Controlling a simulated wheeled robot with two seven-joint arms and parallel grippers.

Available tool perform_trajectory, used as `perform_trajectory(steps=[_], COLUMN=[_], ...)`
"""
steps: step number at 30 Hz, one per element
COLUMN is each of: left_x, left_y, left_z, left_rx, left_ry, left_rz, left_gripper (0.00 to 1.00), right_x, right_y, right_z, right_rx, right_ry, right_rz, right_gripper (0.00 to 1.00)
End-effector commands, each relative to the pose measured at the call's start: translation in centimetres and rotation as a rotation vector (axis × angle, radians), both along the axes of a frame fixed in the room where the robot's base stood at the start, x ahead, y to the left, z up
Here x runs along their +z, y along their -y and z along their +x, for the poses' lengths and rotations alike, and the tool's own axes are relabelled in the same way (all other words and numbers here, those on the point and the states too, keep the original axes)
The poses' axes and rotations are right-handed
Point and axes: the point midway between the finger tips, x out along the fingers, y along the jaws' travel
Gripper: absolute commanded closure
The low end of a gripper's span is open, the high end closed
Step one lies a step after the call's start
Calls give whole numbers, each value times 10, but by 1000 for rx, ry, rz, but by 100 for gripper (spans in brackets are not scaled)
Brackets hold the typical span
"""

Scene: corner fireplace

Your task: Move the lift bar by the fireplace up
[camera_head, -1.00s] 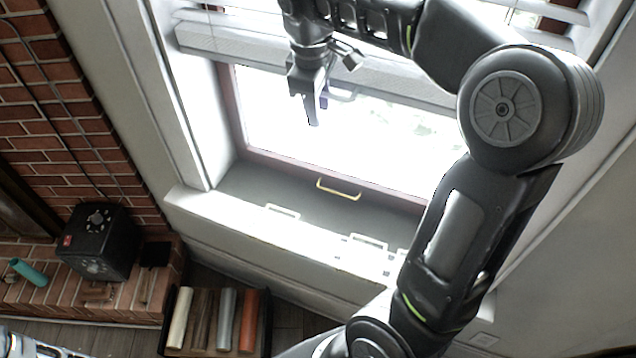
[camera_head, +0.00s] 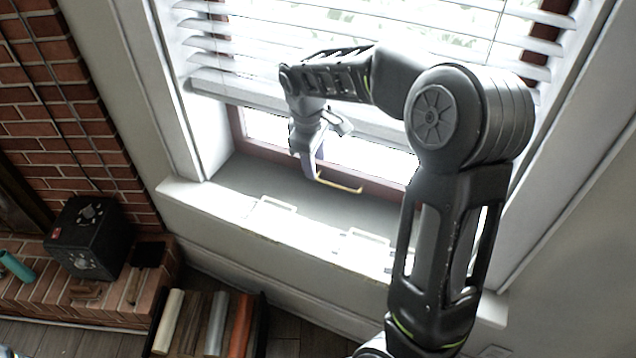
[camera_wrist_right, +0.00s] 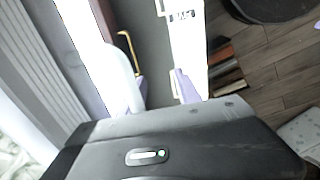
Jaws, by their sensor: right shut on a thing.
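In the right wrist view the blind (camera_wrist_right: 62,60) runs along the left and the yellow handle (camera_wrist_right: 128,50) shows beyond the fingers. My left gripper is not in view.
The window sill (camera_head: 225,198) has white handles along its front edge. At the left are the brick fireplace wall (camera_head: 60,110), a black box (camera_head: 88,238) on the brick ledge and a teal cylinder (camera_head: 16,267). A tray with several coloured rolls stands on the floor.

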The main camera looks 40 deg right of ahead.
Motion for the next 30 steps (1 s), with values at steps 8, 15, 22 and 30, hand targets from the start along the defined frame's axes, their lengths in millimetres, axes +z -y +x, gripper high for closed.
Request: perform_trajectory(steps=[8, 15, 22, 30], left_x=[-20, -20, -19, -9], left_y=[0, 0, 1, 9], left_z=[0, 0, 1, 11], left_rx=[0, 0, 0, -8], left_ry=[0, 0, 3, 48], left_rz=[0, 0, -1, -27], left_gripper=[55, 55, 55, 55], right_x=[-32, -33, -33, -33], right_y=[-2, -2, -2, -2], right_z=[1, 1, 1, 1], right_rx=[2, 2, 2, 1], right_ry=[-5, -5, -5, -4], right_rz=[3, 3, 3, 3], right_gripper=[68, 68, 68, 68])
